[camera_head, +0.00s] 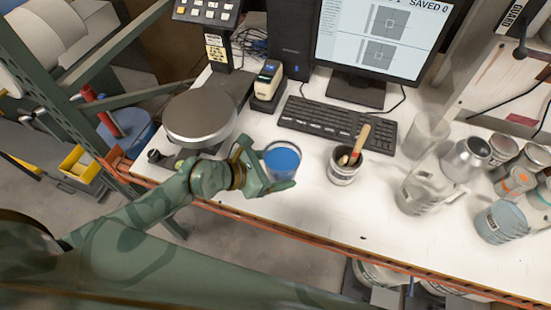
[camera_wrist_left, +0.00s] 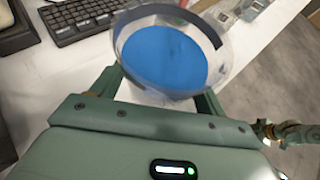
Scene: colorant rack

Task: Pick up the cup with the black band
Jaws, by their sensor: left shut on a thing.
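A clear cup (camera_head: 281,160) with blue contents is between the fingers of my left gripper (camera_head: 268,176), near the front edge of the table, right of the round scale plate. The gripper is shut on it. The left wrist view shows the cup (camera_wrist_left: 165,55) from above, with the blue surface inside and a dark band partly visible around its clear wall. The two fingers (camera_wrist_left: 158,88) reach along its sides. I cannot tell whether its bottom touches the table. My right gripper is not in view.
A metal can (camera_head: 343,172) with a wooden-handled brush stands right of the cup. Behind are a keyboard (camera_head: 335,122) and monitor. The scale plate (camera_head: 200,117) is at left. Clear jugs (camera_head: 425,190) and several cans stand at right. An orange rail (camera_head: 330,240) runs along the table's front.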

